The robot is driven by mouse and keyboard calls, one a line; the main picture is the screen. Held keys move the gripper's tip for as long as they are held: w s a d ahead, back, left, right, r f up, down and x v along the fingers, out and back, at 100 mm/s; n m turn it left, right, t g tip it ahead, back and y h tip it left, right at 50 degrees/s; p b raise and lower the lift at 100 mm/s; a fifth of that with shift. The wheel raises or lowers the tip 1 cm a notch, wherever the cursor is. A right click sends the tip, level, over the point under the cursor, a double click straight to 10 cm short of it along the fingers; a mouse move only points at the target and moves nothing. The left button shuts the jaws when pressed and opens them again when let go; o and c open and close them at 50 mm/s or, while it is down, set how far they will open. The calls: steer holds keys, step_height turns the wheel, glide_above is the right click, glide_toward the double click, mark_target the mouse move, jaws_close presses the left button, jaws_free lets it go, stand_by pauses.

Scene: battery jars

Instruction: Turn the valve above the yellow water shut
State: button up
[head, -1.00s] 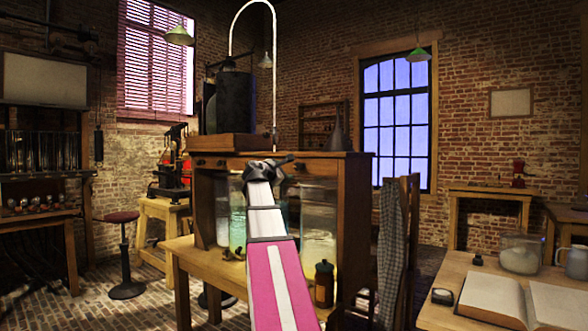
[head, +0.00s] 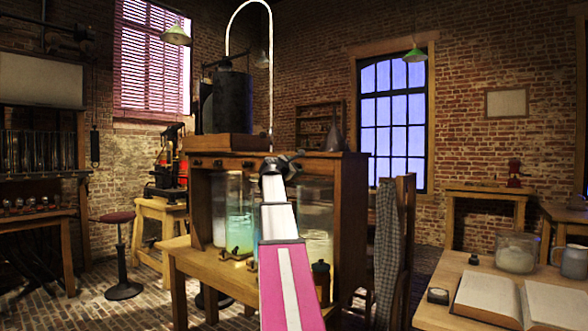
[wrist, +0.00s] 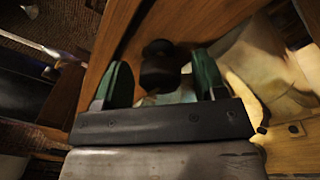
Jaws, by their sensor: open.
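A wooden cabinet (head: 345,205) holds several glass jars, with dark valve knobs along its top rail. One jar (head: 239,215) holds greenish-yellow water. Another jar (head: 316,235), right of my arm, looks pale and yellowish. My arm hides part of the row between them. My gripper (head: 281,165) is at the cabinet's top rail. In the wrist view my gripper (wrist: 160,62) is open, its two green fingers apart. A dark round knob (wrist: 158,72) shows between them, with a gap to each side. I cannot tell for certain which jar this knob serves.
A black cylinder (head: 232,102) on a wooden base stands on the cabinet's top, beside a grey funnel (head: 335,138). A chair with a checked cloth (head: 386,240) stands right of the cabinet. An open book (head: 487,297) lies on the table at right.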

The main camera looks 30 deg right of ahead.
steer(key=shift+d, duration=0.1)
steer(key=c, duration=0.9)
steer(key=shift+m, duration=0.3)
steer(key=m, duration=0.4)
steer(key=shift+m, duration=0.3)
steer(key=m+h, duration=0.1)
steer(key=m, duration=0.3)
steer(key=shift+m, duration=0.4)
steer(key=m, duration=0.4)
steer(key=shift+m+g+h, duration=0.3)
steer(key=shift+m+h, duration=0.1)
steer(key=shift+m+g, duration=0.3)
steer(key=shift+m, duration=1.9)
